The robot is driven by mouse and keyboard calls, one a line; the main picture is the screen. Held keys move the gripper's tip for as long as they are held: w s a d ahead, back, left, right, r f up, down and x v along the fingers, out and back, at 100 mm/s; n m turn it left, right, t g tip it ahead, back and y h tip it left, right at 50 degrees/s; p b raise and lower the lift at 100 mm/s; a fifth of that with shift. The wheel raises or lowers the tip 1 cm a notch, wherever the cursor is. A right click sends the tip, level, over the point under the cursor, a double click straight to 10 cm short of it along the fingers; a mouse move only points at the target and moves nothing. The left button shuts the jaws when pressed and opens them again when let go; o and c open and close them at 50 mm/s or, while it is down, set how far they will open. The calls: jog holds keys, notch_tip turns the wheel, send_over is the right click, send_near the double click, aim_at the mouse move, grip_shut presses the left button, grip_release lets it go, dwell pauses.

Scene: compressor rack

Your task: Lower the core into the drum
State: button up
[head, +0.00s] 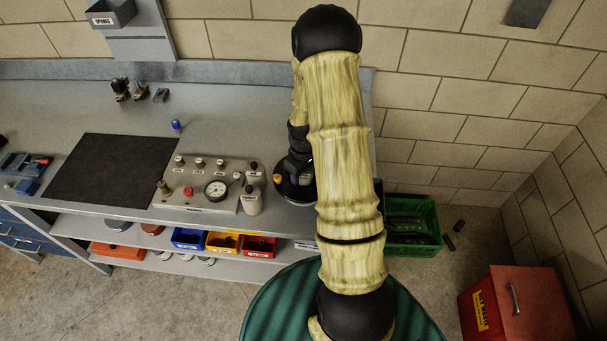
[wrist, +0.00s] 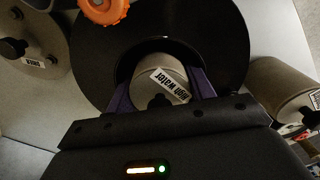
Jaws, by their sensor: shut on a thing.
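The core is a beige cylinder (wrist: 172,80) with a white "High water" label and a dark knob. My gripper (wrist: 163,82) is shut on it, with purple fingers on either side. Below and around it in the wrist view is the drum, a wide black round body (wrist: 225,48) with a dark opening. The core lines up with that opening; how deep it sits cannot be told. In the head view the drum (head: 287,194) stands at the bench's right end, with my gripper (head: 299,168) over it.
An orange knob (wrist: 108,10) is at the drum's edge. Beige canisters stand left (wrist: 38,35) and right (wrist: 282,90) of it in the wrist view. A green crate (head: 425,243) is on the floor.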

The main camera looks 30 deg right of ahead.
jog(key=shift+r, duration=0.35)
jog(key=o, duration=1.3)
jog(key=shift+c, duration=1.1)
jog(key=shift+r+p, duration=1.3)
jog(key=shift+r, duration=0.15)
jog(key=shift+o, duration=1.1)
jog(key=shift+r, duration=0.25)
jog(key=shift+r+p, duration=1.55)
jog(key=shift+r, duration=0.25)
jog(key=shift+a, duration=0.1)
